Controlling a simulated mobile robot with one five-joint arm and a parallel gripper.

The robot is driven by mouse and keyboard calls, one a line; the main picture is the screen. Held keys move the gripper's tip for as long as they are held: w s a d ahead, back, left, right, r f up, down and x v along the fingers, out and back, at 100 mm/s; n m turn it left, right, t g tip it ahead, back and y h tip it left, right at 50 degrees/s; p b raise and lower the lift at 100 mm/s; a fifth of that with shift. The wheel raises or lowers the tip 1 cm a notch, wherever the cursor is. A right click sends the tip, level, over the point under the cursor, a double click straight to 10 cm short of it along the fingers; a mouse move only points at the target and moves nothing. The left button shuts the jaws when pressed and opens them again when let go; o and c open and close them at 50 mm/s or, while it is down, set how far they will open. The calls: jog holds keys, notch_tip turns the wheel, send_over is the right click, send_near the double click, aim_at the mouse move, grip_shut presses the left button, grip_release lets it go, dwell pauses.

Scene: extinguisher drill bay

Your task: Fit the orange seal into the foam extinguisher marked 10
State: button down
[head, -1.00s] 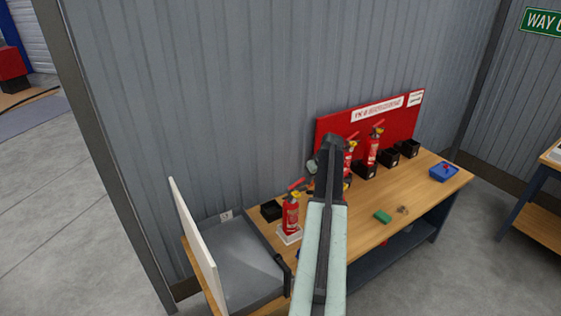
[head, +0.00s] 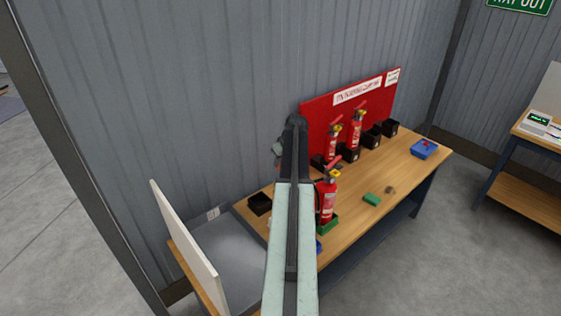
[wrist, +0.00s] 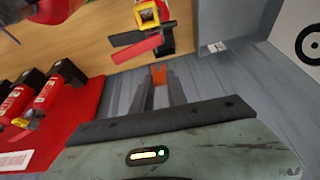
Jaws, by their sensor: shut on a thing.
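My gripper (wrist: 160,92) is shut on a small orange piece, the orange seal (wrist: 159,75), which shows between the fingertips in the wrist view. In the head view my arm hides the fingers and the seal. A red extinguisher (head: 327,201) stands upright in a green holder on the bench, just right of my arm. Two more extinguishers, a left one (head: 333,143) and a right one (head: 356,129), stand before the red board. In the wrist view an extinguisher top with a yellow collar (wrist: 148,14) lies beyond the fingertips, apart from the seal. I cannot read a 10 on any extinguisher.
The wooden bench (head: 401,176) carries several black boxes, a green block (head: 371,199) and a blue tray (head: 424,148). A grey tray (head: 228,262) with an upright white panel (head: 184,245) is at the left end. The corrugated wall is close behind.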

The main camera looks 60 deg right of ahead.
jog(key=shift+s+f+b, duration=0.1)
jog(key=shift+f+b, duration=2.65)
jog(key=shift+f, duration=0.2)
jog(key=shift+s+a, duration=0.15)
jog(key=shift+s, duration=0.25)
dwell(0.4)
jog(key=c, duration=1.2)
grip_release()
jog(key=shift+c, duration=0.2)
jog(key=p+v, duration=0.7)
jog(key=shift+s+r, duration=0.2)
jog(key=shift+r, duration=0.15)
